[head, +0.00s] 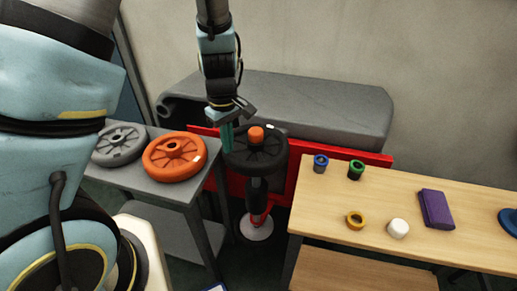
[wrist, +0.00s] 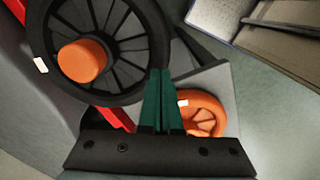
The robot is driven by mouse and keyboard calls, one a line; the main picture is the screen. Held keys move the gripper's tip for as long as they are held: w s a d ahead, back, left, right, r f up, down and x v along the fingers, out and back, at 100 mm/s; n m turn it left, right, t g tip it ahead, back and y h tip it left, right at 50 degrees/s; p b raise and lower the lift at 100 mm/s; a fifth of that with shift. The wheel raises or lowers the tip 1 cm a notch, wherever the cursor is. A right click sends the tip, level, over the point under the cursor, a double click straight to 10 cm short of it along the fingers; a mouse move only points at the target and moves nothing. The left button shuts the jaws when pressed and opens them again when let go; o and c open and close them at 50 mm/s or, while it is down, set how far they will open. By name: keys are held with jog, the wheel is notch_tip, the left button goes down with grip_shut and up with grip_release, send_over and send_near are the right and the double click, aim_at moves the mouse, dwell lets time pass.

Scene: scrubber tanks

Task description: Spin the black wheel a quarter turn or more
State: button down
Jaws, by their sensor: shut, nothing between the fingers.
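The black wheel (head: 256,160) is mounted flat on a stand, with an orange hub (head: 256,134) at its centre and a small white mark on its rim. In the wrist view the black wheel (wrist: 152,25) fills the upper left, showing thin spokes, its orange hub (wrist: 82,60) and the white mark at left. My gripper (head: 227,138) has green fingers and points down at the wheel's left edge. In the wrist view my gripper (wrist: 161,75) is shut and empty, its tips at the wheel's lower right rim. I cannot tell whether they touch it.
An orange wheel (head: 174,157) and a grey wheel (head: 119,144) lie on a grey table at left. A wooden table (head: 400,190) at right holds rings, a white block and a purple block (head: 436,209). A red frame and grey tank (head: 300,105) stand behind.

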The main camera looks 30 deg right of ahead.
aim_at(248, 164)
jog(key=shift+f+b, duration=0.45)
jog(key=shift+f, duration=0.15)
dwell(0.7)
jog(key=shift+s+d+r+p, duration=0.15)
jog(key=shift+s+p, duration=0.15)
jog(key=shift+s, duration=0.2)
jog(key=shift+s+d+r+p, duration=0.1)
jog(key=shift+s+p, duration=0.15)
jog(key=shift+s, duration=0.25)
jog(key=shift+f, duration=0.1)
jog(key=shift+s, duration=0.1)
jog(key=shift+s+d+f+p, duration=0.1)
jog(key=shift+s+d+p, duration=0.3)
jog(key=shift+s, duration=0.55)
jog(key=shift+d, duration=0.1)
jog(key=shift+d, duration=0.1)
jog(key=shift+s+d+f+p, duration=0.1)
jog(key=shift+s+d+p, duration=0.2)
jog(key=shift+s+d, duration=0.45)
